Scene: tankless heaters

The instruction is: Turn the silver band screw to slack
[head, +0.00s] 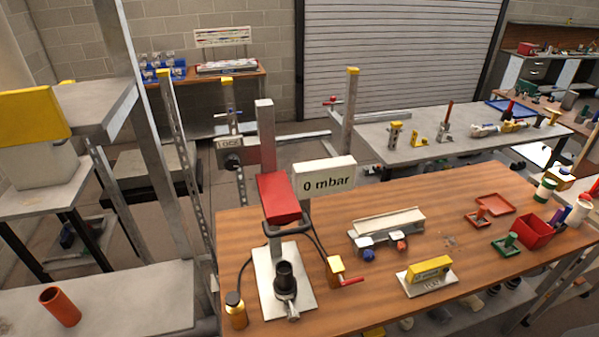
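On the brown wooden workbench (400,235), a pale base plate (268,265) carries an upright black cylindrical fitting (285,275). A small silver piece (293,313) sticks out at its near foot. It could be the band screw, but it is too small to tell, and so is how tight it is. A red block (279,198) on a grey post stands behind the fitting, with a dark handle-like loop below it. A white sign (324,178) reads "0 mbar". Neither of my grippers is in view.
The bench front right of the fitting is partly clear.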

